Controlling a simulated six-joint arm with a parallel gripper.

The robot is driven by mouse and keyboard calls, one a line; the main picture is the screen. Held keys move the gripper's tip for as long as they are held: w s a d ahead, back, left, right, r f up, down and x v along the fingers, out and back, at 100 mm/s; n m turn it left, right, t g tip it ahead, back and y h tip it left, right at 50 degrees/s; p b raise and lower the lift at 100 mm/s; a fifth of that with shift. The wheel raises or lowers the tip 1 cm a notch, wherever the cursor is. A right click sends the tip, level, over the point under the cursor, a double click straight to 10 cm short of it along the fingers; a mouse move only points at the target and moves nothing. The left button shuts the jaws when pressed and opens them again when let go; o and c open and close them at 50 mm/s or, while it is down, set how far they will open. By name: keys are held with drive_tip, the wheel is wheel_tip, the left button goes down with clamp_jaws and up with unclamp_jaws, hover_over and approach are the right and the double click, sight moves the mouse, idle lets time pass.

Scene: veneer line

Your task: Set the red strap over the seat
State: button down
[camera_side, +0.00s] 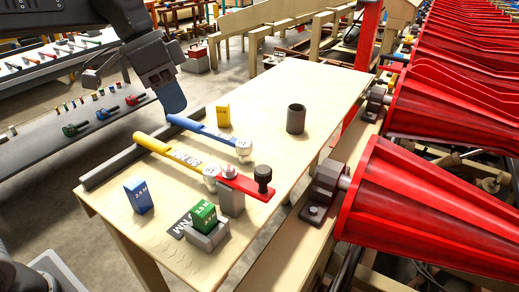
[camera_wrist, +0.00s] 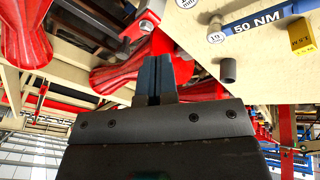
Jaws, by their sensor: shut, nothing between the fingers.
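The red strap (camera_side: 246,185) is a flat bar near the right edge of the bench in the side view. It lies across the top of an upright grey block (camera_side: 231,203), which may be the seat. A black knob (camera_side: 263,175) stands at its right end, and a small grey fitting (camera_side: 229,171) shows on its left part. My gripper (camera_side: 174,106) is above the bench's far left edge, well apart from the strap. Its fingers (camera_wrist: 158,76) are shut and empty in the wrist view.
A yellow wrench (camera_side: 163,147) reaches to the strap's left end; a blue wrench (camera_side: 200,130) lies behind it. A dark cup (camera_side: 296,119), yellow block (camera_side: 223,115), blue block (camera_side: 138,196) and green block (camera_side: 204,215) stand on the bench. Red rollers (camera_side: 430,210) line the right side.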

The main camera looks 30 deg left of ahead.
drive_tip(key=w+d+m+g+h, duration=0.2)
drive_tip(key=w+d+m, duration=0.4)
drive_tip(key=w, duration=0.4)
drive_tip(key=shift+g+h, duration=0.4)
drive_tip(key=shift+g, duration=0.3)
drive_tip(key=shift+f, duration=0.1)
drive_tip(key=s+d+f, duration=0.5)
drive_tip(key=d+f, duration=0.2)
drive_tip(key=f, duration=0.1)
drive_tip(key=shift+d, duration=0.4)
